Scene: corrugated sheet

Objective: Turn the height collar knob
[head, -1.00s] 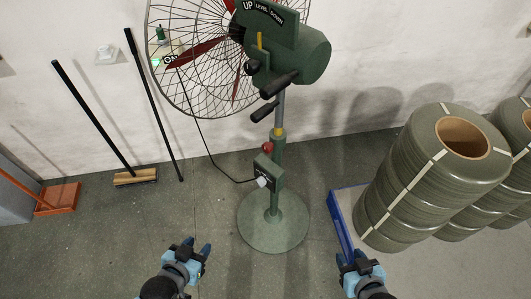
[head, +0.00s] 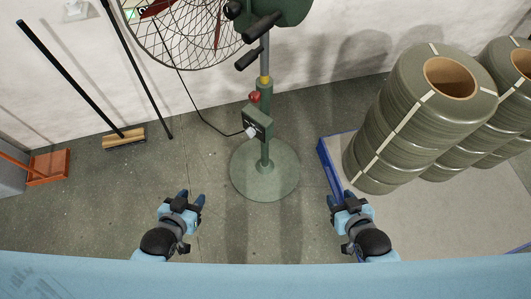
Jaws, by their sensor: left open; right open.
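The green pedestal fan stands ahead of me, its post (head: 265,148) rising from a round base (head: 264,170). A red knob (head: 254,97) sits on the left of the post at the collar, just below a yellow band (head: 265,79). Below it is a dark control box (head: 256,123) with a pale knob (head: 250,132). My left gripper (head: 191,198) is open and empty, low and left of the fan base. My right gripper (head: 343,197) is open and empty, low and right of the base. Neither touches the fan.
Stacked grey coils (head: 408,125) stand at right on a blue-edged pallet (head: 327,165). A broom (head: 122,139) and an orange dustpan (head: 48,168) are at left by the wall. A black cable (head: 197,108) hangs left of the post. Floor around the base is clear.

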